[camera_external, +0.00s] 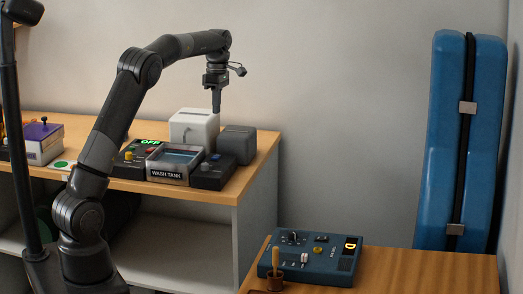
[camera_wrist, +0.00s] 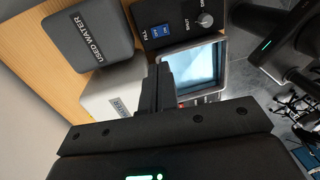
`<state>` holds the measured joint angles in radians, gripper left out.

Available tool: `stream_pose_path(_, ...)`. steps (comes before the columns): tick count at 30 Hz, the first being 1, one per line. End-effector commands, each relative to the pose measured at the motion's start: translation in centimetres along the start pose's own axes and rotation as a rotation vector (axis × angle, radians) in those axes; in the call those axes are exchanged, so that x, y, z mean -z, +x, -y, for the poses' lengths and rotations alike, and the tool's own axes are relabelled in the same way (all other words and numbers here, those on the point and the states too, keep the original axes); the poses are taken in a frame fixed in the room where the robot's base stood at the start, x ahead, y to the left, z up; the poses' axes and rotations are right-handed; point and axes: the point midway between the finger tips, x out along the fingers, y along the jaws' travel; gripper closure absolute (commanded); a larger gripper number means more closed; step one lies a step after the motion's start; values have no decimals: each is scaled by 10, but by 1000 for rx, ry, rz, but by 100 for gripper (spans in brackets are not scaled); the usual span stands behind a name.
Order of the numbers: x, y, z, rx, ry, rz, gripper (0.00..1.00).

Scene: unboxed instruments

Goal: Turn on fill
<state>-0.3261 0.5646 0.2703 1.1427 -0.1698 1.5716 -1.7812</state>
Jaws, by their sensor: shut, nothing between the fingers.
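The fill switch (camera_wrist: 160,31) is a small blue rocker labelled FILL on a black control box, at the top of the wrist view beside a round knob (camera_wrist: 206,18). In the external view this black box (camera_external: 212,178) stands right of the wash tank (camera_external: 167,173). The tank's bluish basin (camera_wrist: 198,66) shows partly in the wrist view. The rocker's on or off position is too small to tell.
A white box (camera_external: 192,128) and a dark grey used water box (camera_external: 237,143) stand behind the tank. A blue device (camera_external: 318,258) sits on the front table. A blue case (camera_external: 448,140) stands at the right.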

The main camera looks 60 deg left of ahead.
Motion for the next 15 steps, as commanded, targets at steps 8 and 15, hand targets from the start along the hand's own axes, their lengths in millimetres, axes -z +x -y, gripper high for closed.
stream_pose_path(8, 0, -2, 0, 1, 0, 0, 100)
stream_pose_path(15, -1, -2, 11, -1, 1, 1, 100)
